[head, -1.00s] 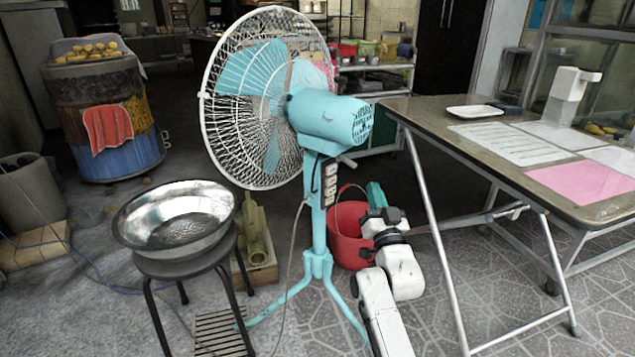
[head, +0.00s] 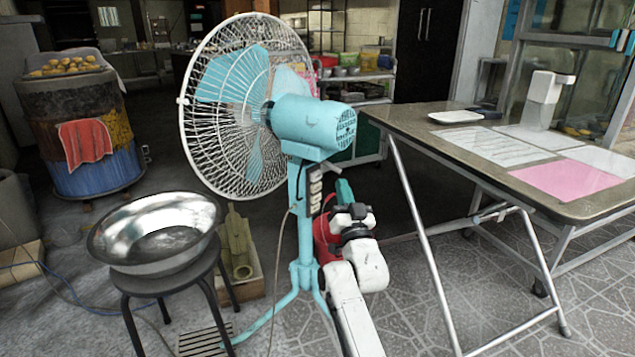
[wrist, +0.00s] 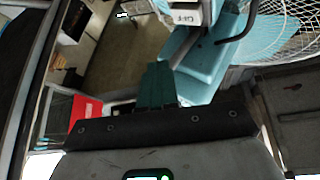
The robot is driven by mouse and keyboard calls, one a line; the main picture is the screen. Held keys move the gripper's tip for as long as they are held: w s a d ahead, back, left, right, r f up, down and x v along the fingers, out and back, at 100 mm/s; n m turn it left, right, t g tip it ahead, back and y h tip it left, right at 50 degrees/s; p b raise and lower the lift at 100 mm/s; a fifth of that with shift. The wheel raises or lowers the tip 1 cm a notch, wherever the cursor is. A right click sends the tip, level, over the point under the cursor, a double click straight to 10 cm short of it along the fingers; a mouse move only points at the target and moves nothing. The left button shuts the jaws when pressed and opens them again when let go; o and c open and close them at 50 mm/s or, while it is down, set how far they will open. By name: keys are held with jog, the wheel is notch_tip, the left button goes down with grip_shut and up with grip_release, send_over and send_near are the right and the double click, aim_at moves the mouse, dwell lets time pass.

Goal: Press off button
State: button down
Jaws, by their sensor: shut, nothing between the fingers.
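A turquoise standing fan (head: 309,124) with a white wire cage stands at the middle of the head view. A strip of pale buttons (head: 315,188) runs down its column under the motor. In the wrist view, a light button marked OFF (wrist: 187,17) shows at the top edge, beside the fan's turquoise body. My gripper (head: 343,188) is shut and empty, its teal fingers upright just right of the button strip in the head view. Contact is not visible.
A table (head: 410,118) with papers and a dispenser stands at the right. A metal bowl (head: 155,265) sits on a black stool (head: 190,290) left of the fan. A red bucket (head: 321,240) is partly hidden behind my arm. A cable hangs by the fan column.

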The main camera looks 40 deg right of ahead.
aim_at(317, 176)
jog(key=shift+w+a+b, duration=0.25)
jog(key=shift+w+b, duration=0.3)
jog(key=shift+w, duration=0.5)
jog(key=shift+w+a+b, duration=0.2)
jog(key=shift+w+b, duration=0.35)
jog(key=shift+w, duration=0.5)
jog(key=shift+w, duration=0.15)
dwell(0.3)
jog(key=shift+w+a+b, duration=0.1)
jog(key=shift+w+b, duration=0.15)
jog(key=shift+b, duration=0.1)
jog(key=shift+w+a+b, duration=0.1)
jog(key=shift+w+b, duration=0.2)
jog(key=shift+w, duration=0.1)
dwell(0.6)
jog(key=shift+s, duration=0.15)
jog(key=shift+s+d+p, duration=0.2)
jog(key=shift+s+p, duration=0.35)
jog(key=shift+s, duration=0.1)
